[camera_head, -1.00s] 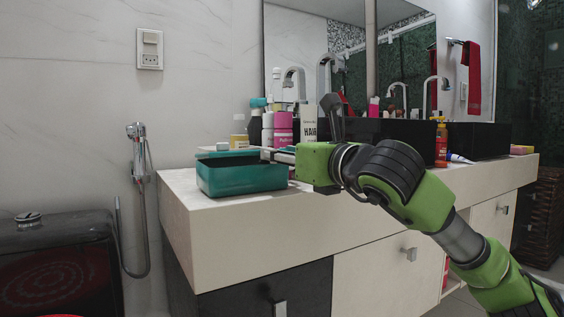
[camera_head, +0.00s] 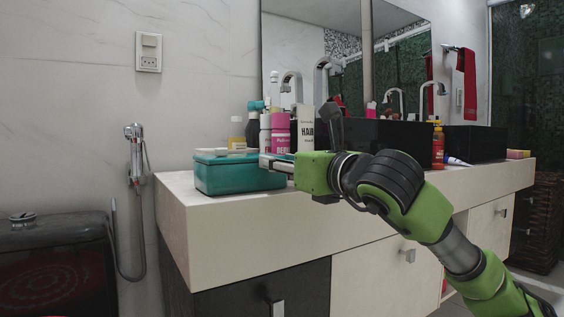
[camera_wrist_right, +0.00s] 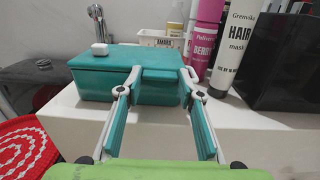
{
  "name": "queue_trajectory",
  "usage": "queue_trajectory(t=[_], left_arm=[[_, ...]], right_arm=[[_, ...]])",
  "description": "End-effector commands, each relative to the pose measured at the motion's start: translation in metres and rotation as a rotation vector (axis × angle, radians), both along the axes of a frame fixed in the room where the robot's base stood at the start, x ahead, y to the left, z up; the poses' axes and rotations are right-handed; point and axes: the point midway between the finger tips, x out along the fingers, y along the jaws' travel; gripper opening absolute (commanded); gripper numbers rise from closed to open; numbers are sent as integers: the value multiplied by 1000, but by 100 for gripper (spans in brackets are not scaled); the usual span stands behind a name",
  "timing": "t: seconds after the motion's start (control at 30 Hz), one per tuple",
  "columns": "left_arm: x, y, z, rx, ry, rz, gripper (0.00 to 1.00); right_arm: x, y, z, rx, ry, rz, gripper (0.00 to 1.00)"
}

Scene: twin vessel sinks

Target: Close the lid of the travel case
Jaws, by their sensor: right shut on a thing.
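The teal travel case (camera_head: 238,175) sits on the near left end of the counter, with its lid (camera_head: 225,159) lying down flat over the box. I cannot tell whether a thin gap remains under the lid. My right gripper (camera_head: 264,162) reaches in from the right at the case's right end. In the right wrist view, its two fingers (camera_wrist_right: 161,80) are at the front of the case (camera_wrist_right: 95,84), shut on a teal part of it, with the lid (camera_wrist_right: 115,57) level behind. My left gripper is not in view.
Behind the case stand a pink bottle (camera_head: 280,132), a white hair mask tube (camera_head: 304,128) and other bottles. A black vessel sink (camera_head: 375,140) is to the right. The counter front (camera_head: 230,230) is clear below the case.

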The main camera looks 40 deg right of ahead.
Motion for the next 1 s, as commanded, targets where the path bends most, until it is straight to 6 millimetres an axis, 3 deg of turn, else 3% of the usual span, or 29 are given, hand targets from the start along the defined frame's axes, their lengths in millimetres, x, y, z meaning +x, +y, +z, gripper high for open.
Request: queue_trajectory(t=[0.03,0.07,0.1,0.57,1.0], left_arm=[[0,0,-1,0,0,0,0],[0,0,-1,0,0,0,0],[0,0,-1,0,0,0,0],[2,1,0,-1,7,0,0],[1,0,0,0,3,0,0]], right_arm=[[4,2,-11,6,26,4,0],[4,2,-11,6,26,4,42],[4,2,-11,6,25,5,51],[0,2,-6,3,14,3,51],[-21,7,-6,4,13,5,51]])
